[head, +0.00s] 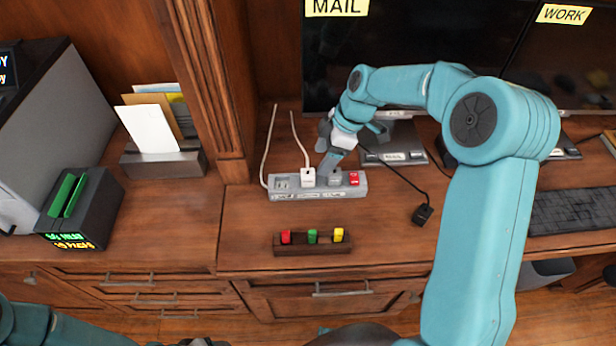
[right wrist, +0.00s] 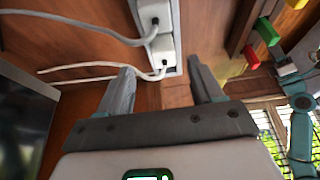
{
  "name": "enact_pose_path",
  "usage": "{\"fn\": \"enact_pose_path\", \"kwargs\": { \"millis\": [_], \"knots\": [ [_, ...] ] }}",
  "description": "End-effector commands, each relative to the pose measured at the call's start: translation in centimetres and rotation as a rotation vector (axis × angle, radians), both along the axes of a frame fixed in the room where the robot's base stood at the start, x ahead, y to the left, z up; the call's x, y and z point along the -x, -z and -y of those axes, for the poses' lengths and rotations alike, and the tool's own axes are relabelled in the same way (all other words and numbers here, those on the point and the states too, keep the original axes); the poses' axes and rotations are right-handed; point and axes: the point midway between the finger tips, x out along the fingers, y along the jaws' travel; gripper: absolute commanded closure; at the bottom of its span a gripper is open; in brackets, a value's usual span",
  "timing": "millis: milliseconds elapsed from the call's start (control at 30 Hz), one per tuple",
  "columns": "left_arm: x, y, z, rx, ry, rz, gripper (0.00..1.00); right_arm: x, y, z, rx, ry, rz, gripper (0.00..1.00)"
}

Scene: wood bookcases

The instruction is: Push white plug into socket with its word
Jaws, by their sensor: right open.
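A grey power strip (head: 361,190) lies on the desk, with a white plug (head: 308,178) standing on it and a white cord rising behind. Small labels run along its front; I cannot read them all. My right gripper (head: 334,160) is above the strip, just right of the white plug, pointing down and hiding part of the strip. In the right wrist view the gripper (right wrist: 160,72) is open, nothing between its fingers. My left gripper is out of view; only teal arm shows at bottom left.
A small rack (head: 312,249) with red, green and yellow pieces stands in front of the strip. A black plug (head: 423,214) lies on its cord to the right. Monitors labelled MAIL (head: 337,7) and WORK (head: 563,14) stand behind. A wooden post (head: 215,90) rises at left.

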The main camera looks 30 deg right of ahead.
Motion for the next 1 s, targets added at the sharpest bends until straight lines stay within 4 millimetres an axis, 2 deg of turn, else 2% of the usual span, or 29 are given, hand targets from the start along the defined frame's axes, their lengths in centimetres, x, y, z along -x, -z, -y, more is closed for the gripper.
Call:
{"fn": "enact_pose_path", "kwargs": {
  "millis": [100,267,533,800,833,1000],
  "knots": [
    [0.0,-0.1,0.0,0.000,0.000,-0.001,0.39,-0.3,1.3,-0.5,0.000,-0.001,0.000,0.34],
    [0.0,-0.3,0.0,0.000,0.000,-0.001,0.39,-0.6,2.3,-1.0,-0.001,-0.002,-0.001,0.34],
    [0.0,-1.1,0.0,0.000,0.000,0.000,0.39,-1.6,5.8,-2.7,0.000,0.000,-0.001,0.34],
    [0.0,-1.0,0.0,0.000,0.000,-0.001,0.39,-1.7,6.3,-2.8,0.000,0.001,0.002,0.34],
    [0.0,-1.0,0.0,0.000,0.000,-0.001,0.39,-1.7,6.3,-2.8,0.000,0.001,0.002,0.37],
    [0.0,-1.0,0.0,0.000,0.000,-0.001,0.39,-1.7,6.3,-2.8,0.001,0.001,0.002,0.90]
  ]
}}
